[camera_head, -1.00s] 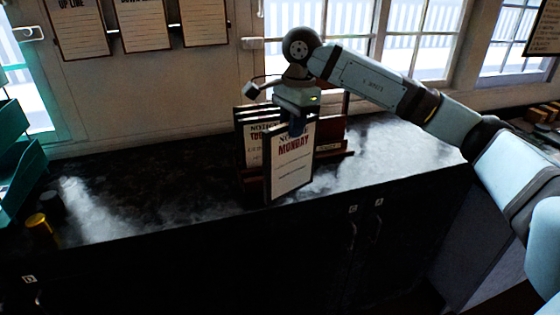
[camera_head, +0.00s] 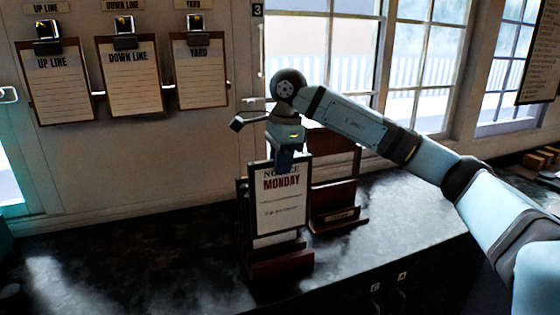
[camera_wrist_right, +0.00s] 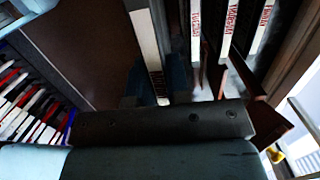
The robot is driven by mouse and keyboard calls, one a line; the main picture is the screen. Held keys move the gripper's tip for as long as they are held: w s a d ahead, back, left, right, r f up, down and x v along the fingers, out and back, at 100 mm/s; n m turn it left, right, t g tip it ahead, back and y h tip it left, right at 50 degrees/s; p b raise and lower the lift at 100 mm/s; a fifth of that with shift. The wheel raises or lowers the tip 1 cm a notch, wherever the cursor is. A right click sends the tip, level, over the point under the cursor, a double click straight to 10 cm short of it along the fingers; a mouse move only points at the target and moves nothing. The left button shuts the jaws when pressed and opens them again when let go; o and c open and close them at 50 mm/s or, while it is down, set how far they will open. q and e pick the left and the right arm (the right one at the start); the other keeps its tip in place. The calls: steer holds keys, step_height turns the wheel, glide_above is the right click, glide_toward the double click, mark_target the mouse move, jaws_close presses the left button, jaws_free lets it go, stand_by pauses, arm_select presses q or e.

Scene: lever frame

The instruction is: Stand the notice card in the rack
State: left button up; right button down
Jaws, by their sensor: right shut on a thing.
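The notice card (camera_head: 281,205), white with a dark frame and "MONDAY" in red, is upright in the head view. My right gripper (camera_head: 284,160) is shut on its top edge from above. In the right wrist view the card's pale edge (camera_wrist_right: 146,45) shows between the fingers. The dark wooden rack (camera_head: 280,268) is below the card; its front ledge shows under the card's lower edge. I cannot tell whether the card touches the rack. Other cards, one reading TUESDAY (camera_wrist_right: 195,35), stand beside the held card in the wrist view. My left gripper is not in view.
A taller wooden holder section (camera_head: 335,180) with a label stands just right of the card. The dark worktop (camera_head: 130,260) is clear at the left. Clipboards, one marked UP LINE (camera_head: 58,90), hang on the wall behind. Windows are behind my right arm.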

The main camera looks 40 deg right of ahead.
step_height(320, 180, down, 6)
steer(key=b, duration=0.3)
stand_by(0.8)
steer(key=shift+f+b, duration=0.2)
steer(key=shift+b, duration=0.1)
steer(key=shift+f+b, duration=1.35)
steer(key=shift+f, duration=0.6)
steer(key=c, duration=1)
jaws_free()
